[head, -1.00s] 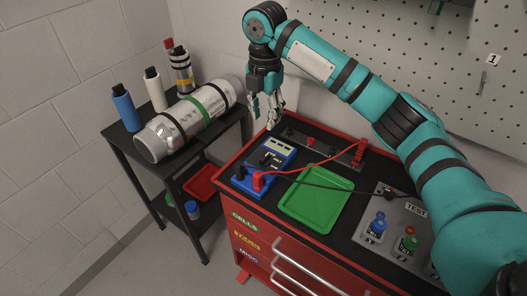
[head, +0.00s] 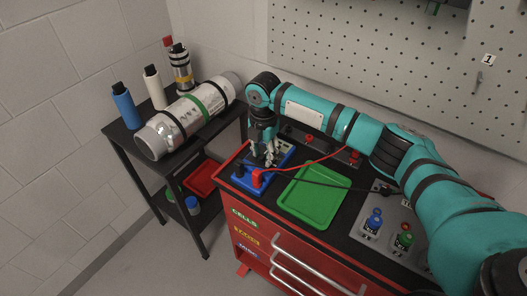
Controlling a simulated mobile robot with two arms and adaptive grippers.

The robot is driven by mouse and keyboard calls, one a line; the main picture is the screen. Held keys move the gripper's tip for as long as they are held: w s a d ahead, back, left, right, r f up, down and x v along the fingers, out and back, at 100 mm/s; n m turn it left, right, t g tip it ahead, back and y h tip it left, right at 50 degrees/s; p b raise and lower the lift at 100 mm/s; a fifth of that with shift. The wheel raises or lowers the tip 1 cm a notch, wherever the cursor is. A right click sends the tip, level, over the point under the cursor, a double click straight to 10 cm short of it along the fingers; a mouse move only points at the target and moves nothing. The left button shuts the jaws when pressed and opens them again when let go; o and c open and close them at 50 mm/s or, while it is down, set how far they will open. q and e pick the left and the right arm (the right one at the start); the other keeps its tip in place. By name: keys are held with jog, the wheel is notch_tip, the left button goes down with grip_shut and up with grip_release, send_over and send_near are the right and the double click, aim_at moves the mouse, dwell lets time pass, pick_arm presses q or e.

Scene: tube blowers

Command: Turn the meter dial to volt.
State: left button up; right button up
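The meter is a blue box (head: 249,184) on the top of the red cabinet, at its left end, with red and black plugs at its front. My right gripper (head: 266,162) points down over the middle of the meter, where the dial is. The gripper's fingers cover the dial, so its setting cannot be read. The fingertips are at or just above the meter's face; I cannot tell whether they touch the dial or how far apart they are. My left gripper is not in view.
A green tray (head: 309,197) lies right of the meter. A red lead (head: 317,161) and a black lead (head: 331,184) run rightward from the meter. A grey test panel (head: 387,232) is further right. A black shelf with a silver cylinder (head: 190,116) stands left.

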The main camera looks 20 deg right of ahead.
grip_shut()
